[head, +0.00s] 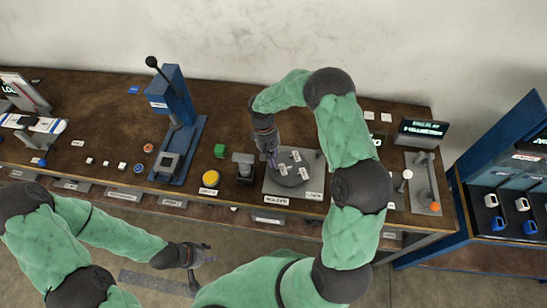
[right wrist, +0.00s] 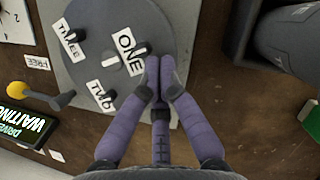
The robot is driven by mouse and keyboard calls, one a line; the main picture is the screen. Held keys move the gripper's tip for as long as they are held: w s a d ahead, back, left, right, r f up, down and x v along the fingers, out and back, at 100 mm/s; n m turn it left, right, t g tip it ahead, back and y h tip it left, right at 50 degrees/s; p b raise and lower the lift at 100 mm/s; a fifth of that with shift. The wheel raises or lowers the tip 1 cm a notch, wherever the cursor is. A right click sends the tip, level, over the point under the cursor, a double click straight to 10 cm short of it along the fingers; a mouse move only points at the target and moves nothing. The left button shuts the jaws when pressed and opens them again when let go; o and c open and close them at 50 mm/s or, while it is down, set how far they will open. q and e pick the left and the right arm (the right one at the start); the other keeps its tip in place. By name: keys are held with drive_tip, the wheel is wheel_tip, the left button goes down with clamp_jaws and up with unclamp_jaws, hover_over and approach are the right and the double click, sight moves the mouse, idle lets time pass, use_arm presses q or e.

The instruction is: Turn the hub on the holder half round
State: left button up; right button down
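The hub is a dark grey disc (head: 291,180) with white labels ONE, TWO and THREE, each beside a short dark peg. It sits on the light grey holder plate (head: 313,160) and also fills the upper left of the right wrist view (right wrist: 105,20). My right gripper (head: 271,158) is over the hub's far left part. In the right wrist view its fingertips (right wrist: 160,66) are together, right beside the ONE label (right wrist: 127,44); I see nothing between them. My left gripper (head: 204,254) is spread and empty, in front of the bench and away from the hub.
A yellow button (head: 210,178), a green block (head: 220,151) and a small grey stand (head: 244,166) are left of the holder. A blue press (head: 178,120) stands further left. A small display (right wrist: 30,130) reads WAITING. A grey plate with an orange knob (head: 435,206) is at right.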

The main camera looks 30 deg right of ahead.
drive_tip(key=n, duration=0.1)
drive_tip(key=s+n+h, duration=0.1)
drive_tip(key=n, duration=0.1)
drive_tip(key=shift+s+a, duration=0.3)
drive_tip(key=shift+a, duration=0.1)
drive_tip(key=shift+s, duration=0.3)
drive_tip(key=shift+s+a, duration=0.1)
idle(0.5)
